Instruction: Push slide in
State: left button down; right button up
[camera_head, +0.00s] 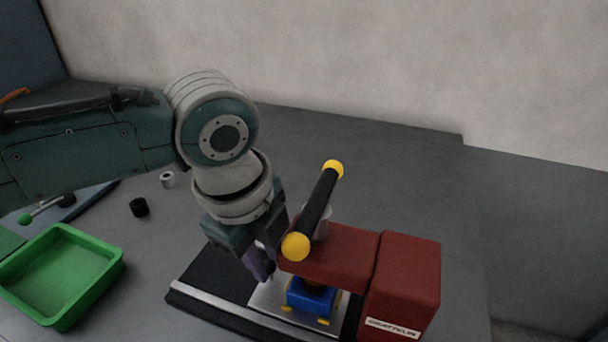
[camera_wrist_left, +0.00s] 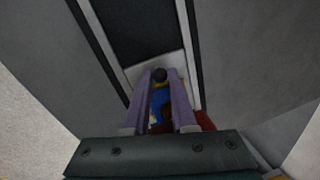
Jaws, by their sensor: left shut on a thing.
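The slide is a light metal plate (camera_head: 267,298) lying in a black base (camera_head: 208,276) with silver rails. A blue block (camera_head: 312,300) with small yellow parts sits on the plate, under the arm of a red press (camera_head: 404,283). My left gripper (camera_head: 266,277) points down at the plate's left part, beside the blue block. In the left wrist view its purple fingers (camera_wrist_left: 160,80) are shut on a small dark round knob (camera_wrist_left: 159,74) at the plate's end. The blue block (camera_wrist_left: 158,100) shows partly between the fingers. My right gripper is in neither view.
The press's black lever (camera_head: 317,205) with yellow ends rises close to my left gripper. A green tray (camera_head: 112,276) stands at the left. A black ring (camera_head: 139,207) and a grey ring (camera_head: 168,180) lie behind it. The table behind the press is clear.

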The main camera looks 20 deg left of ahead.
pick_arm(q)
jog(key=shift+d, duration=0.2)
jog(key=c, duration=0.9)
grip_release()
jog(key=shift+d, duration=0.1)
jog(key=shift+c, duration=0.2)
jog(key=shift+o, duration=1)
notch_tip(320, 180, up, 10)
jog(key=s+p, duration=0.2)
jog(key=shift+a, duration=0.35)
jog(key=shift+f, duration=0.1)
